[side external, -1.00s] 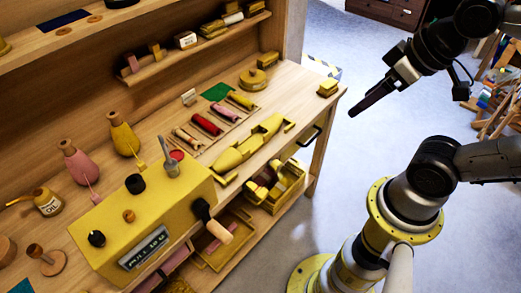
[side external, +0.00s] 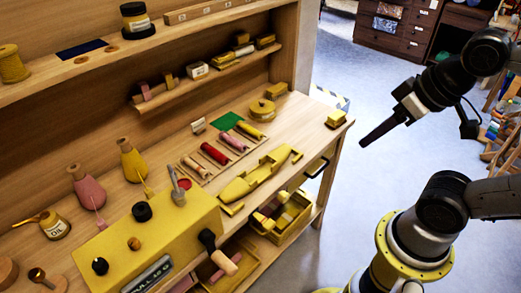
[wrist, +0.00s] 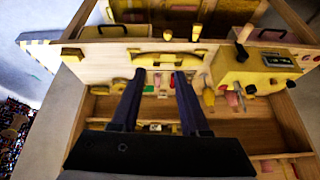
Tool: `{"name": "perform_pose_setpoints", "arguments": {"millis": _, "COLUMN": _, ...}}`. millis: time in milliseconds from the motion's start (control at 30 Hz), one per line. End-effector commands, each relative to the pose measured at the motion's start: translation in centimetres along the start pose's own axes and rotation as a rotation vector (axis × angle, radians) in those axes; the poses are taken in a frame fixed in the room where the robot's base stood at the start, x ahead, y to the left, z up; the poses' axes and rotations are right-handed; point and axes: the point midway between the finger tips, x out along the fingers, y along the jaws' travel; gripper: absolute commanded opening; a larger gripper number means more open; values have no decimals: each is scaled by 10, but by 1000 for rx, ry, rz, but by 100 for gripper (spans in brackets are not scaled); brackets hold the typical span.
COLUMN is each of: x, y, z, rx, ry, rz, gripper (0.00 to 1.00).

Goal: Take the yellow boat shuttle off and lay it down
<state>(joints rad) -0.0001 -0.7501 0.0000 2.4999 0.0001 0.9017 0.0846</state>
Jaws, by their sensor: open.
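The yellow boat shuttle appears to be the long yellow boat-shaped piece (side external: 252,181) lying along the front of the wooden bench. In the wrist view the same long yellow piece (wrist: 168,60) lies just beyond my fingertips, across the picture. Small yellow blocks sit by its two ends; I cannot tell how they join it. My gripper (wrist: 159,73) is open, its two dark fingers apart with nothing between them. In the side view my gripper (side external: 364,143) hangs in the air right of the bench, clear of the shuttle.
Coloured rolls (side external: 214,154) lie in a rack behind the shuttle. A yellow box (side external: 160,238) with knobs and a lever stands at the left. An open drawer (side external: 286,222) sticks out below the bench front. A small yellow block (side external: 336,118) sits at the right corner.

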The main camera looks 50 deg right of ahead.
Motion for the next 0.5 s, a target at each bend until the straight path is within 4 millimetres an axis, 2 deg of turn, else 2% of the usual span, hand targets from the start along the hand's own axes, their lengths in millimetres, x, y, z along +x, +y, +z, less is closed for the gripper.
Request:
{"name": "perform_pose_setpoints", "arguments": {"millis": 133, "x": -11, "y": -1, "z": -16, "rx": 216, "ry": 33, "rz": -7, "gripper": 45}}
{"name": "perform_pose_setpoints", "arguments": {"millis": 267, "x": -19, "y": -4, "z": -50, "rx": 454, "ry": 35, "rz": -11, "gripper": 45}}
{"name": "perform_pose_setpoints", "arguments": {"millis": 367, "x": -17, "y": -6, "z": -83, "rx": 650, "ry": 15, "rz": -5, "gripper": 45}}
{"name": "perform_pose_setpoints", "arguments": {"millis": 500, "x": 2, "y": -9, "z": -133, "rx": 918, "ry": -36, "rz": 26, "gripper": 45}}
